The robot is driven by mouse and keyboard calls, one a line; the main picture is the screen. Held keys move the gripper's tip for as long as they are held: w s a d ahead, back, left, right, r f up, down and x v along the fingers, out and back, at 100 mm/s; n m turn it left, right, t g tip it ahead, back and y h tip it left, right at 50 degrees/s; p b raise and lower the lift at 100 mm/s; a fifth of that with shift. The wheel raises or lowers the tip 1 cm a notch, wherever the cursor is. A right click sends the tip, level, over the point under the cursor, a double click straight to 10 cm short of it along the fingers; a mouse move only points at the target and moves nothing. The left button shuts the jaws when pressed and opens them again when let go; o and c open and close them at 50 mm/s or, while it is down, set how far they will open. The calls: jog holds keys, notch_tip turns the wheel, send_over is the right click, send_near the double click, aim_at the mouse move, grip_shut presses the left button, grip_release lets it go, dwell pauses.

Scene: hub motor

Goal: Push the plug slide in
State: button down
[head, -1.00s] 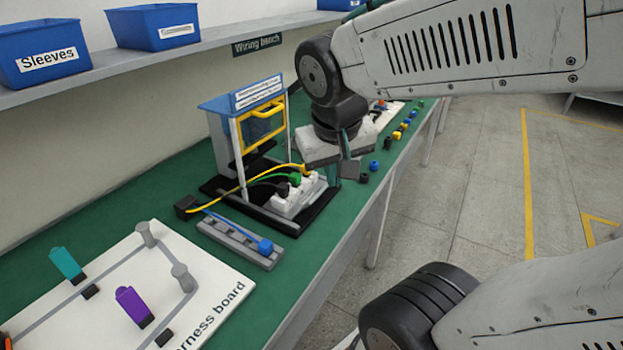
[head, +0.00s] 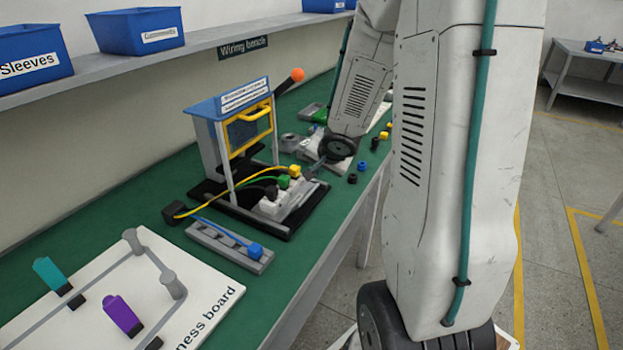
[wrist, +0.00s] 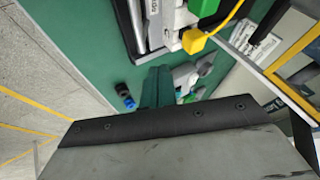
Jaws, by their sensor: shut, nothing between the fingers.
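The plug slide (head: 272,208) is a white block on the black base of a blue-roofed test stand (head: 232,128). Yellow (head: 295,171), green (head: 284,181) and black plugs sit in it, with cables running left. In the wrist view the slide (wrist: 168,22) is at the top, with the yellow plug (wrist: 195,42) at its near end. My gripper (wrist: 157,86) is shut and empty, its fingers pointing toward the bench just short of the slide's end. In the head view my gripper (head: 312,178) is low beside the yellow-plug end, partly hidden; contact cannot be told.
A grey rack (head: 230,247) with a blue plug (head: 254,251) lies in front of the stand. The harness board (head: 200,285) is at the near left. Several small connectors (head: 363,166) lie along the bench's right edge. The stand's yellow-handled frame (head: 250,130) rises above the slide.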

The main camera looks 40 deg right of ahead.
aim_at(309, 183)
jog(key=shift+x, duration=4.35)
jog(key=shift+d, duration=0.1)
